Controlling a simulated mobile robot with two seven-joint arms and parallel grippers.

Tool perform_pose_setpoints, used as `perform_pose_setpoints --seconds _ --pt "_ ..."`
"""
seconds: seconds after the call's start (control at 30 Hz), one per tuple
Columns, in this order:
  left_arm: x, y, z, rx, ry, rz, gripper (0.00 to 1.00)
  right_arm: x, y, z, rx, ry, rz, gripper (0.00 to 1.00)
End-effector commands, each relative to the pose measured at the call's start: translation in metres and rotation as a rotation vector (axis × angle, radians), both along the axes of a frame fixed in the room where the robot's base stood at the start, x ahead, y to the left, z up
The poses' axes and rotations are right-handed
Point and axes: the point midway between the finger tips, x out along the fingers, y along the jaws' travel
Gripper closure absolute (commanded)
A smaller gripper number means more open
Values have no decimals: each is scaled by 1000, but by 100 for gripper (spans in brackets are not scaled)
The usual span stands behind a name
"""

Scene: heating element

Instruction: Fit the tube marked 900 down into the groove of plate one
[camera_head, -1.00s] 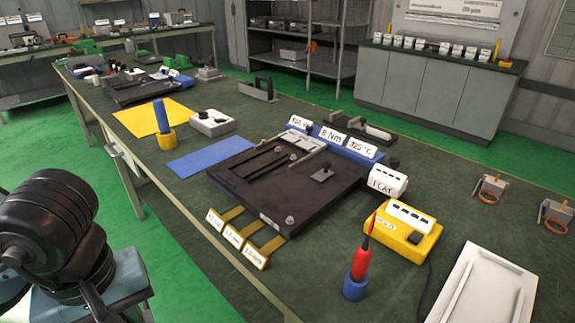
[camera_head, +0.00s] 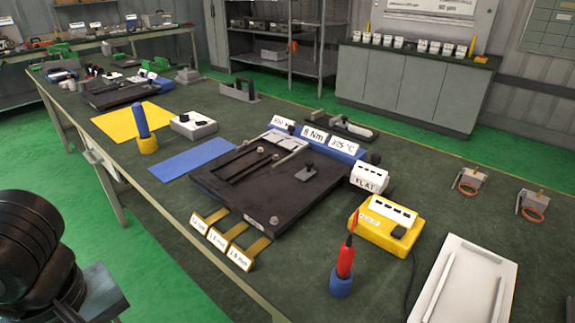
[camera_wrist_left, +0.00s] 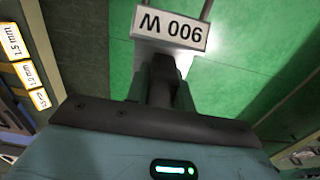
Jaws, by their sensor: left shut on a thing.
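In the left wrist view my left gripper (camera_wrist_left: 163,75) is shut on the tube marked 900. The tube's body is mostly hidden behind the label and fingers. Green floor shows behind it. In the head view only part of my left arm shows at the lower left; its fingertips are out of frame. A large dark plate (camera_head: 240,195) with long grooves lies on the bench, away from that arm. A second dark plate (camera_head: 120,93) lies farther back. I cannot read a plate number. My right gripper is not in view.
Brass gauges (camera_head: 222,238) with thickness labels lie at the near plate's front edge. A yellow box (camera_head: 385,228), a red probe in a blue holder (camera_head: 340,285) and a white tray (camera_head: 465,285) stand to the right. A blue mat (camera_head: 190,158) lies bare at left.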

Motion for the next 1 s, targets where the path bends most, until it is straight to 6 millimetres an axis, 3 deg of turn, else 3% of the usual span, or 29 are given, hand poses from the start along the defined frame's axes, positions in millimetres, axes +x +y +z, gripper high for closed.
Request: perform_pose_setpoints --seconds 0.4,0.53,0.67,1.0 --pt "0 0 0 -1 -1 -2 100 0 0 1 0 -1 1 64" --pt "3 -4 -3 -1 1 -40 100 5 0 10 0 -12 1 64" --pt "11 -13 -14 0 0 -150 100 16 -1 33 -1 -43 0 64" --pt "14 -24 -71 6 -13 -603 100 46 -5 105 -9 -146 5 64"
